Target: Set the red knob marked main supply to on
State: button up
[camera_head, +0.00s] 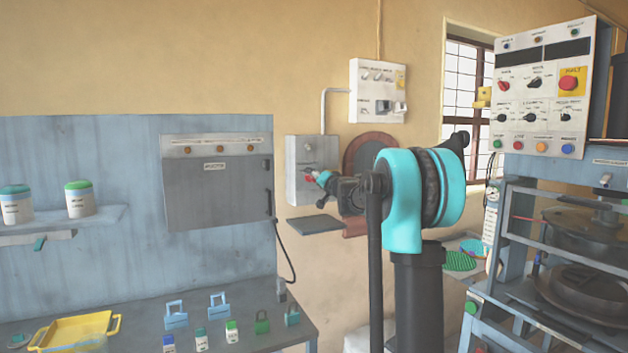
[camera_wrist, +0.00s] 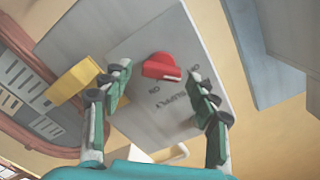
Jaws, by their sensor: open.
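The red knob (camera_wrist: 160,67) sits on a light grey switch box (camera_wrist: 165,125) in the wrist view. A pale pointer mark on the knob points right and slightly down in that picture. The word SUPPLY and short position labels show upside down below it; I cannot read the short ones surely. In the head view the knob (camera_head: 309,177) shows small on the wall box (camera_head: 296,158). My gripper (camera_wrist: 165,92) is open, one finger on each side of the knob in the picture. Neither finger visibly touches it. The exact distance to the box is unclear.
A yellow block (camera_wrist: 74,80) sticks out beside the box near my left finger. A grey shelf (camera_head: 314,225) lies below the box. A white switch panel (camera_head: 378,90) hangs above. The press control panel (camera_head: 540,90) and press stand at right, a bench with padlocks at left.

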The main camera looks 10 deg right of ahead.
jog(key=shift+w+a, duration=0.1)
jog(key=shift+w, duration=0.1)
jog(key=c, duration=1.1)
